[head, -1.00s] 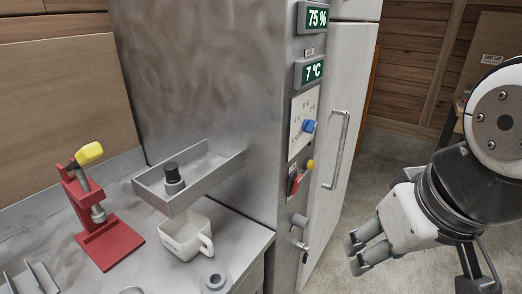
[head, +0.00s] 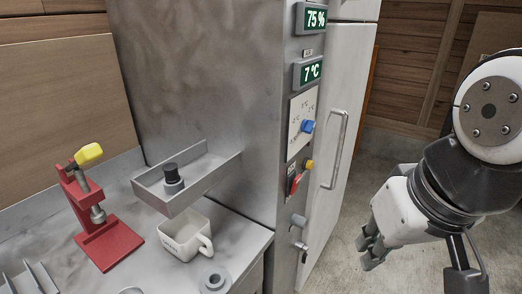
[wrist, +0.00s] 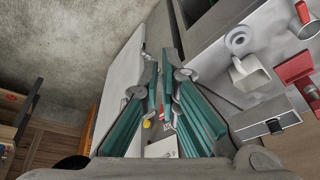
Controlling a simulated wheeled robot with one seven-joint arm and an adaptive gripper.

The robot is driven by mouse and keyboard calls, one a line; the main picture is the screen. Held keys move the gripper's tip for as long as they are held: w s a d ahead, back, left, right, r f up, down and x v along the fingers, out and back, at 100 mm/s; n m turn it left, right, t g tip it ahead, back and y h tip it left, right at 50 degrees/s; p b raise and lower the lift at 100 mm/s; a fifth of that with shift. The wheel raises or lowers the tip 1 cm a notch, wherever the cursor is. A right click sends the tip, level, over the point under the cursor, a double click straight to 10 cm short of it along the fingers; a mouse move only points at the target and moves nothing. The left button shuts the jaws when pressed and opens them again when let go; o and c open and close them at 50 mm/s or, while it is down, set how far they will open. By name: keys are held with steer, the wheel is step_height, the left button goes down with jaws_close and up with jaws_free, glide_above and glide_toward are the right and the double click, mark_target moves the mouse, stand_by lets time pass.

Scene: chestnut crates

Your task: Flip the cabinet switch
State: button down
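The cabinet (head: 205,75) is grey metal, with a control strip on its narrow front. On the strip is a red switch (head: 292,185), low down beside a small yellow knob (head: 309,164). The switch lever's exact position is too small to tell. My gripper (head: 368,250) is in front of the cabinet, to the right of the switch and lower in the head view, apart from it. Its two fingers are spread and empty. In the wrist view, the yellow knob (wrist: 147,124) and a small red part of the panel show between the fingers.
A blue dial (head: 308,126) and two green displays sit above the switch. A long door handle (head: 337,150) and a grey latch (head: 299,222) stick out nearby. A counter at left holds a white mug (head: 183,240) and red press (head: 108,243). Floor around my gripper is clear.

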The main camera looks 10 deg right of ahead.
steer(key=w+f+m+g+y+p, duration=0.1)
steer(key=w+m+y+p, duration=0.45)
steer(key=w+m, duration=0.75)
steer(key=w+d+f+m+t+y, duration=0.2)
steer(key=w+d+f+m+t, duration=0.2)
steer(key=w+d+f+m, duration=0.4)
steer(key=w+d+m, duration=0.3)
steer(key=m, duration=0.1)
steer(key=shift+d+f+m+y, duration=0.3)
steer(key=shift+d+f+y, duration=0.05)
steer(key=shift+d+f, duration=0.05)
steer(key=shift+a, duration=0.1)
